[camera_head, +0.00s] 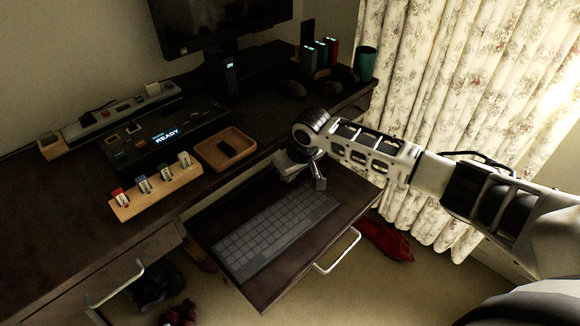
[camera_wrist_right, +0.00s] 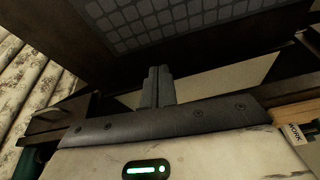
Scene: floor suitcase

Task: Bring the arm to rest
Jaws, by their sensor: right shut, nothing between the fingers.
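My right arm (camera_head: 375,155) comes in from the right edge in the head view and reaches over the desk's front. My right gripper (camera_head: 319,184) hangs above the far right part of the pulled-out keyboard tray (camera_head: 205,228), beyond the keyboard (camera_head: 275,235). In the wrist view the right gripper's fingers (camera_wrist_right: 157,86) are together and hold nothing. The keyboard (camera_wrist_right: 150,20) shows at the top of that view, apart from the fingers. My left gripper is in neither view.
A wooden tray (camera_head: 203,152) with a dark item, a rack of labelled tags (camera_head: 125,213), a box lit READY (camera_head: 166,136) and a monitor (camera_head: 220,20) occupy the desk. A teal cup (camera_head: 367,63) stands at the back right. A floral curtain (camera_head: 450,75) hangs behind my arm.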

